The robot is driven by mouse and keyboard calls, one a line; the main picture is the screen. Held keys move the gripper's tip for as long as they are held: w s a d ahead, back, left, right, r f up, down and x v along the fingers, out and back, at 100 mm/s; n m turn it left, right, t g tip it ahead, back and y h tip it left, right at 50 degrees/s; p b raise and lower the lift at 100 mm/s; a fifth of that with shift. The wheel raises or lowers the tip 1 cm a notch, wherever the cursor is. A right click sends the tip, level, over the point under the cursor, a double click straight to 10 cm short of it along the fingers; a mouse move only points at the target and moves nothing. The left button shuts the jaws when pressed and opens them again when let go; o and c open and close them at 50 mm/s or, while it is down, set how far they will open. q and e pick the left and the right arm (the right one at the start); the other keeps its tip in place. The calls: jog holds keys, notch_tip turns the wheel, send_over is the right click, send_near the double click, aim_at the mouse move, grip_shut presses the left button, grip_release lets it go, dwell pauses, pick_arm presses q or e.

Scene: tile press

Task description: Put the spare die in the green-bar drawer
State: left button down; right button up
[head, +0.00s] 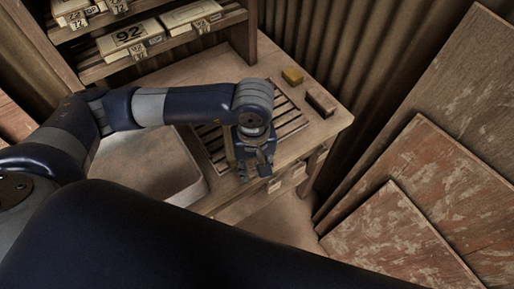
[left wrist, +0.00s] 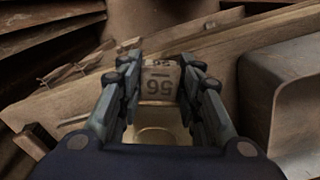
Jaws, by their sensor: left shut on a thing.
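My left gripper (head: 256,172) is beyond the front edge of the wooden bench, pointing down. In the left wrist view its fingers (left wrist: 160,95) are shut on a pale block with dark numerals, the die (left wrist: 160,82). The numerals look like 56 or 95, depending on which way up they are. The die is hidden behind the gripper in the head view. Drawer fronts (head: 287,183) with pale labels show under the bench, right of the gripper. I cannot make out a green bar on any of them. My right gripper is not in view.
A grey basin (head: 190,190) stands left of the gripper. A shelf (head: 160,52) of numbered blocks is behind. Worn boards (head: 400,240) lean at right.

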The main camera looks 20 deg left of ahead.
pick_arm(q)
jog(key=shift+s+r, duration=0.1)
jog(key=shift+s, duration=0.3)
notch_tip(320, 180, up, 8)
jog(key=shift+w+f+p, duration=0.1)
jog(key=shift+f+p, duration=0.05)
jog(key=shift+p, duration=0.5)
jog(key=w+a+r+m+b, duration=0.1)
jog(key=a+r+m, duration=0.1)
jog(key=a+m, duration=0.4)
jog(key=shift+w+a+r, duration=0.3)
jog(key=shift+a+r, duration=0.1)
jog(key=shift+a, duration=0.4)
jog(key=shift+s+d+f, duration=0.1)
